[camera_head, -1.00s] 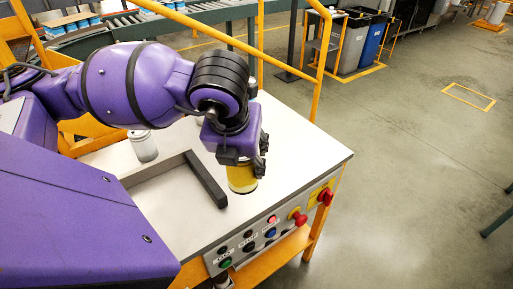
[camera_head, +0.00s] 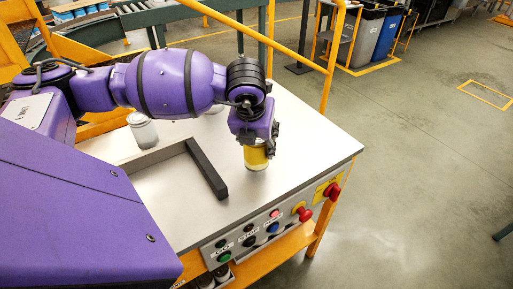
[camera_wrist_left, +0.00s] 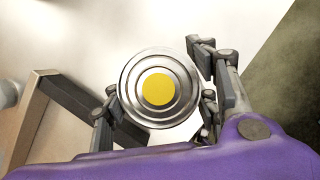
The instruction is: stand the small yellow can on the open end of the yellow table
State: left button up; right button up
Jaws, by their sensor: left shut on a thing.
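The small yellow can (camera_head: 256,158) is upright in my left gripper (camera_head: 256,146), over the right part of the yellow table's pale top (camera_head: 300,150). Its base is at or very near the surface; I cannot tell whether it touches. In the left wrist view, the can's silver lid with a yellow disc (camera_wrist_left: 158,90) sits between the fingers of the left gripper (camera_wrist_left: 158,100), which is shut on it. The gripper hides the can's upper part in the head view. My right gripper is not in view.
A black-edged corner bracket (camera_head: 205,168) lies left of the can. A grey can (camera_head: 143,130) stands behind the bracket, and another pale object is partly hidden by my arm. Buttons and a red knob (camera_head: 333,190) line the front edge. A yellow rail (camera_head: 335,55) rises behind.

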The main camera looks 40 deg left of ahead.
pick_arm(q)
jog(key=shift+f, duration=1.35)
jog(key=shift+s+f, duration=0.1)
jog(key=shift+f, duration=0.05)
jog(key=o, duration=1.2)
jog(key=shift+o, duration=0.2)
jog(key=shift+r, duration=0.35)
jog(key=v, duration=1.1)
jog(key=shift+r, duration=0.3)
jog(key=shift+s, duration=0.15)
